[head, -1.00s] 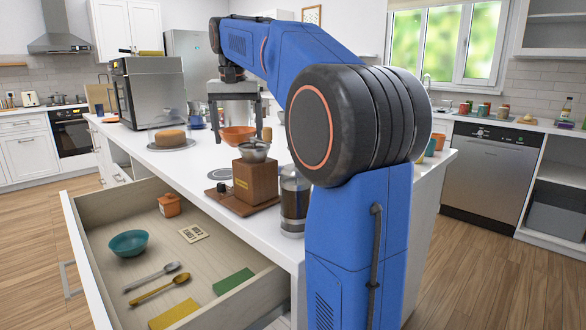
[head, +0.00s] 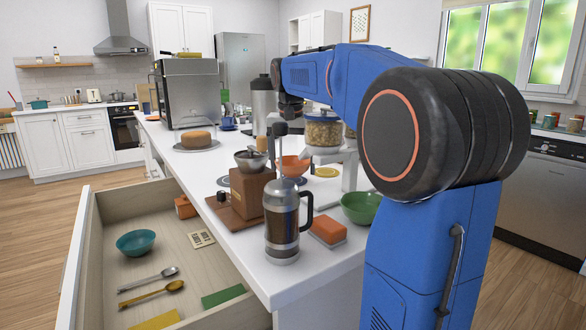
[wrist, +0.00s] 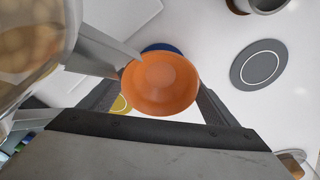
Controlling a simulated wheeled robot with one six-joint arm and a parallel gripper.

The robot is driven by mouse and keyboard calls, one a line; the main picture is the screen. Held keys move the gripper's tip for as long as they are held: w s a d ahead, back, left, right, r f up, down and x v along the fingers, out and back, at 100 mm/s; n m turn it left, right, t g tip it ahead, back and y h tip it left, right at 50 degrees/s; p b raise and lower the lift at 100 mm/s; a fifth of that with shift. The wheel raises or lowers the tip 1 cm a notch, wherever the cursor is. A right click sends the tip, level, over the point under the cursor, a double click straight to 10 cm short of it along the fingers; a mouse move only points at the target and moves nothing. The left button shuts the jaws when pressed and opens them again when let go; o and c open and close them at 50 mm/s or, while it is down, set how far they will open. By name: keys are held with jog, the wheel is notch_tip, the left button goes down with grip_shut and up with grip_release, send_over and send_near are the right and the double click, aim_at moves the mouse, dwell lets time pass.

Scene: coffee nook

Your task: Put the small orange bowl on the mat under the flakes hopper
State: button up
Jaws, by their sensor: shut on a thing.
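The small orange bowl (head: 291,166) is between the fingers of my gripper (wrist: 161,88), which is shut on it. The wrist view shows the bowl (wrist: 160,84) from above, upright and empty. A dark blue mat (wrist: 161,47) shows partly from behind the bowl, and a yellow mat (wrist: 120,104) shows beside it. Clear hoppers stand close by on a white stand; the nearest hopper (head: 322,131) has pale brown contents. I cannot tell for sure which one holds flakes. In the head view the fingers are mostly hidden.
A French press (head: 282,222) and a brown grinder (head: 250,190) stand in front of the bowl. A green bowl (head: 360,208) and an orange block (head: 328,231) are near the counter's right end. A grey round mat (wrist: 258,64) lies bare. The drawer (head: 165,255) stands open.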

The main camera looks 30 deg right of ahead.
jog(key=shift+f, duration=0.65)
jog(key=o, duration=1.1)
jog(key=shift+f, duration=0.1)
jog(key=r, duration=0.4)
jog(key=s+a+r, duration=0.1)
jog(key=r, duration=0.7)
jog(key=shift+s+a+r, duration=0.1)
jog(key=shift+s+a, duration=0.05)
jog(key=shift+a, duration=0.05)
